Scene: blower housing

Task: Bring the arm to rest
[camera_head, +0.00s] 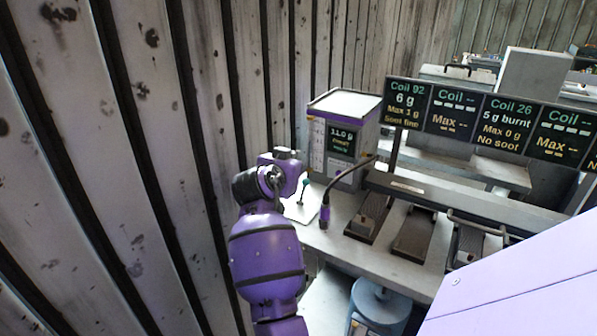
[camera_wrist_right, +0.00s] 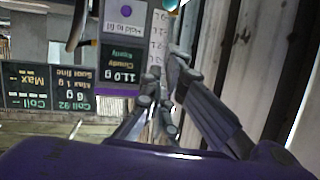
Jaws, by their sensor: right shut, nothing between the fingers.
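My right arm, purple with dark joints, rises from the bottom middle of the head view beside the ribbed wall. Its wrist is near the left end of the workbench, and its fingertips are hard to make out there. In the right wrist view, my right gripper (camera_wrist_right: 165,82) shows its dark fingers shut with nothing between them. They point toward the white box with a purple trim (camera_head: 343,122), whose display reads 11.0 g; this display (camera_wrist_right: 120,63) appears upside down in the wrist view. My left gripper is in neither view.
The ribbed wall (camera_head: 215,110) stands close on the arm's left. A teal-knobbed lever (camera_head: 303,191) and a curved dark stalk with a purple base (camera_head: 325,215) stand on the bench (camera_head: 345,247). Dark signs (camera_head: 455,112) hang behind. A blue-grey stool (camera_head: 380,302) stands in front.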

